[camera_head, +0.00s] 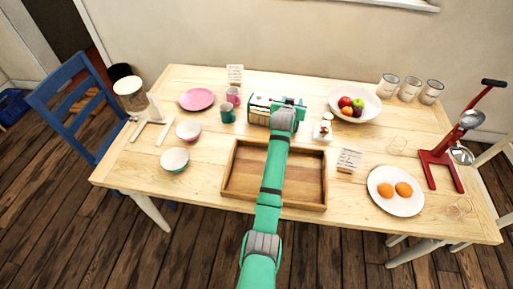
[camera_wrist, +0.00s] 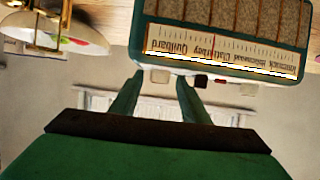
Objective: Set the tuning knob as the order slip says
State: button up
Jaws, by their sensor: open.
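A green and cream radio (camera_head: 260,110) stands at the back middle of the table. Below the dial sit a pale knob or button (camera_wrist: 160,76), a dark one (camera_wrist: 201,80) and another pale one (camera_wrist: 248,89); I cannot tell which is the tuning knob. My gripper (camera_wrist: 157,80) is open, its fingertips close to the radio's knob edge, with nothing clearly between them. Two written slips (camera_head: 235,74) (camera_head: 348,160) are too small to read.
A wooden tray (camera_head: 232,193) lies under my arm. Right of the radio are a small brass-and-white object (camera_head: 323,130) and a fruit bowl (camera_head: 368,113). A plate of two orange items (camera_head: 396,207) and a red stand (camera_head: 440,172) are right.

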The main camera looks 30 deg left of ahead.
jog(key=shift+w+d+n+g+y, duration=0.15)
jog(key=shift+n+g+y, duration=0.15)
jog(key=shift+n+y, duration=0.45)
jog(key=shift+d+n+g+y, duration=0.2)
jog(key=shift+n+g+y, duration=0.1)
jog(key=shift+n+y, duration=0.45)
jog(key=shift+w+d+n+g+y, duration=0.15)
jog(key=shift+n+g+y, duration=0.15)
jog(key=shift+n+y, duration=0.4)
jog(key=shift+s+d+r, duration=0.15)
jog(key=shift+s, duration=0.25)
jog(key=v, duration=1)
jog(key=s+d+f+n+t+h, duration=0.3)
jog(key=s+d+f, duration=0.1)
jog(key=s+f, duration=0.25)
jog(key=s+a+r+n+t+y, duration=0.1)
jog(key=s+a+r+n+t, duration=0.1)
jog(key=s+a, duration=0.3)
jog(key=s+a+r+n+t+y, duration=0.1)
jog(key=s+a+n, duration=0.3)
jog(key=s, duration=0.6)
jog(key=shift+s+a+r+n+t, duration=0.35)
jog(key=shift+a+r+t, duration=0.25)
jog(key=shift+t, duration=0.3)
